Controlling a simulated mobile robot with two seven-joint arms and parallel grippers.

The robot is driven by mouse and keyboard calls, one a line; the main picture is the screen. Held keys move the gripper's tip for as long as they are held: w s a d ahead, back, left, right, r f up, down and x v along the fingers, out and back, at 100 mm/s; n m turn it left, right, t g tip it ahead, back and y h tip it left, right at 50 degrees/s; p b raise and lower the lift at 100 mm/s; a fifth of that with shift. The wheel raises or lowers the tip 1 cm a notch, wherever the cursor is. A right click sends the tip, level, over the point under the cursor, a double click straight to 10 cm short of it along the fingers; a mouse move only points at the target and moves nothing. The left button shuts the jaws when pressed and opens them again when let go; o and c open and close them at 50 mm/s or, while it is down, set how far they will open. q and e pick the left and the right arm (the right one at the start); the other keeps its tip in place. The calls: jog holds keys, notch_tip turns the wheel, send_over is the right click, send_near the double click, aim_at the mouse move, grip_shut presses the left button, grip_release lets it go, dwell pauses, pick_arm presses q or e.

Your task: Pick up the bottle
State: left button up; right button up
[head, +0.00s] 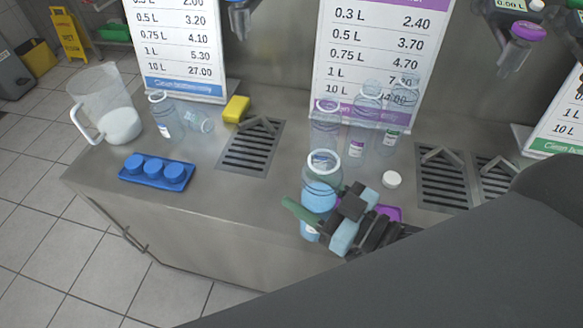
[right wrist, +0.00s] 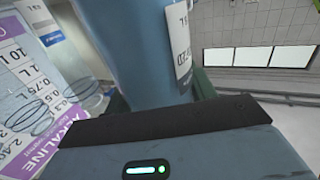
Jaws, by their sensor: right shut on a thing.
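My right gripper (head: 324,214) is shut on a clear bottle with blue contents (head: 321,193), near the counter's front edge. The bottle is open at the top and roughly upright. In the right wrist view, the bottle (right wrist: 140,50) fills the space between the fingers (right wrist: 160,96), and a white label (right wrist: 182,42) shows on its side. My gripper hides part of its lower end, and I cannot tell whether its base touches the counter. My left gripper is in neither view.
Several clear bottles (head: 357,143) stand behind on the steel counter (head: 240,205). A blue tray of blue caps (head: 155,185), a pitcher (head: 105,105), two clear bottles (head: 160,115) and a yellow sponge (head: 236,109) are at left. A white cap (head: 392,179) lies right of the held bottle.

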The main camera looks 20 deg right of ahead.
aim_at(324, 213)
jog(key=shift+s+d+r, duration=0.1)
jog(key=shift+s+d, duration=0.05)
jog(key=shift+s, duration=0.75)
jog(key=shift+s+d+r, duration=0.1)
jog(key=shift+s+r, duration=0.05)
jog(key=shift+s, duration=0.75)
jog(key=shift+s+d+r, duration=0.1)
jog(key=shift+s+d, duration=0.05)
jog(key=shift+s, duration=0.75)
jog(key=shift+d, duration=0.1)
